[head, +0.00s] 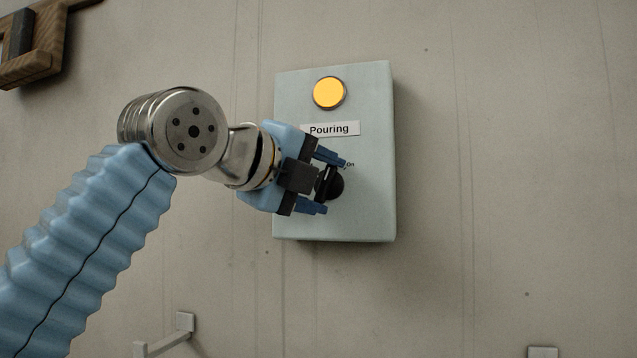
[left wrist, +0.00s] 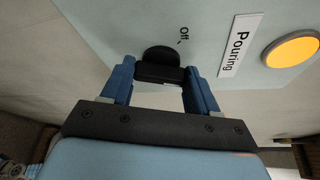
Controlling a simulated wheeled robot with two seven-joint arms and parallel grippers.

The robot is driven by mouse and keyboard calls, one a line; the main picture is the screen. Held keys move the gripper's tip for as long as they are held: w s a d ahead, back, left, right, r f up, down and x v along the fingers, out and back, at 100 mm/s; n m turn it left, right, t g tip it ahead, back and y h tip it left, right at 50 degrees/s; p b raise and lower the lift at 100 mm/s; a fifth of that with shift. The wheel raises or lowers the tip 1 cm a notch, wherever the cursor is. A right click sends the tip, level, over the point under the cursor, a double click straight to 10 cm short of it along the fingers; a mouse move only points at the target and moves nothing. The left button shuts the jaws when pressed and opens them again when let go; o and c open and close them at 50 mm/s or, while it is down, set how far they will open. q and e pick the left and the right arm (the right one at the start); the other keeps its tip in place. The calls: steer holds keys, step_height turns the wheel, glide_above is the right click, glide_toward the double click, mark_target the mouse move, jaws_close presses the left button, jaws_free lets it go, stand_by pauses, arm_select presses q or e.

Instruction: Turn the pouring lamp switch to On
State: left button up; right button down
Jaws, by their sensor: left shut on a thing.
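The switch is a round black knob (head: 336,186) on a pale blue-grey box (head: 375,150) on the wall. My left gripper (head: 334,187) is shut on the knob, its blue fingers on either side of it. The left wrist view also shows the knob (left wrist: 160,58) between the fingertips (left wrist: 161,72). A small "On" mark (head: 350,164) shows beside the upper finger, and an "Off" mark (left wrist: 184,34) shows in the left wrist view. Above are a "Pouring" label (head: 330,129) and a bright yellow-orange lamp (head: 330,93). I cannot tell exactly where the knob points. My right gripper is not in view.
A brown wooden piece with a dark insert (head: 32,45) is on the wall at the upper left. A pale bracket (head: 165,336) and a small grey block (head: 543,352) show at the bottom edge. The wall right of the box is clear.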

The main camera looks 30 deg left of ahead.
arm_select(q)
steer(key=shift+d+m+g+y, duration=0.1)
steer(key=shift+m+g+y, duration=0.6)
steer(key=shift+m, duration=1)
steer(key=o, duration=1.1)
steer(key=shift+c, duration=0.2)
steer(key=shift+r, duration=0.1)
steer(key=v, duration=0.7)
steer(key=shift+s, duration=0.25)
